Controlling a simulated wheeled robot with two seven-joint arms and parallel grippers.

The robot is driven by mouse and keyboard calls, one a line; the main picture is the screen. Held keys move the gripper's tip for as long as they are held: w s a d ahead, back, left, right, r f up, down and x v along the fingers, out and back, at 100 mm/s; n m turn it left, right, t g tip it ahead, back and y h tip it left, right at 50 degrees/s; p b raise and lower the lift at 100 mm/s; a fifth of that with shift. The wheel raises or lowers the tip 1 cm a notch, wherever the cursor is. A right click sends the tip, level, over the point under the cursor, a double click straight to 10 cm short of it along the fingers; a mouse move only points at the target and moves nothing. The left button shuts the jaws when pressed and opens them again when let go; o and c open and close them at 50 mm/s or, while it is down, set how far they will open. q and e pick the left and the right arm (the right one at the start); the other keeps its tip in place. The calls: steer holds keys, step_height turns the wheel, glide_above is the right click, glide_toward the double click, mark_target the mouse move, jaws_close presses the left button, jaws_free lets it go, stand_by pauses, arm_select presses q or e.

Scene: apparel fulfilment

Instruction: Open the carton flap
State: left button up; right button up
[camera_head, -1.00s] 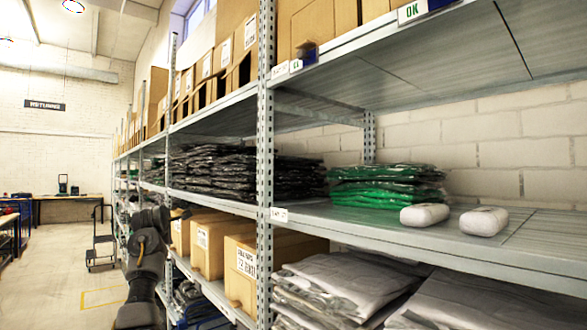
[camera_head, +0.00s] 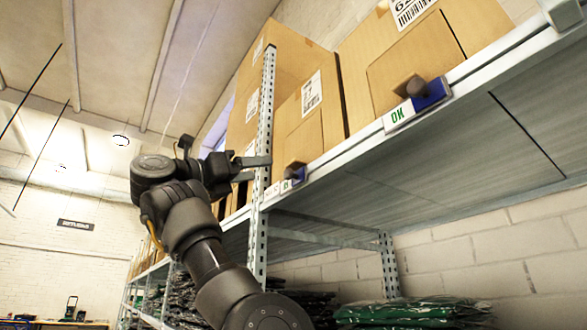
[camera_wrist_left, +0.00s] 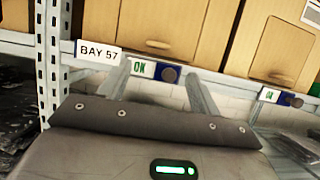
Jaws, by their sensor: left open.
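Brown cartons stand on the upper shelf, each with a cut front flap panel. In the head view a nearer carton (camera_head: 447,38) has its flap (camera_head: 392,75) closed, and a carton further left (camera_head: 324,85) also has a closed flap (camera_head: 303,133). In the left wrist view a closed flap (camera_wrist_left: 160,22) with a small slot is beyond my fingers. My left gripper (camera_head: 259,168) is open and empty, raised beside the rack upright, left of the cartons. Its fingers also show in the left wrist view (camera_wrist_left: 158,86), below the shelf edge. My right gripper is out of view.
A perforated steel upright (camera_head: 263,130) stands close to my left gripper. The shelf's front edge (camera_head: 360,142) carries OK labels and blue blocks with dark knobs (camera_head: 412,87). Green bagged garments (camera_head: 415,312) lie on the shelf below. The aisle at left is open.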

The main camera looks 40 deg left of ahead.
mark_target(290, 165)
arm_select(q)
steer(key=p+x, duration=0.2)
steer(key=x, duration=0.2)
steer(key=p+x, duration=0.2)
steer(key=x, duration=0.3)
steer(key=shift+a+r+p, duration=0.15)
steer(key=shift+a+p, duration=0.05)
steer(key=shift+p, duration=0.2)
steer(key=shift+w+d+r, duration=0.15)
steer(key=shift+w, duration=0.5)
steer(key=shift+d, duration=0.1)
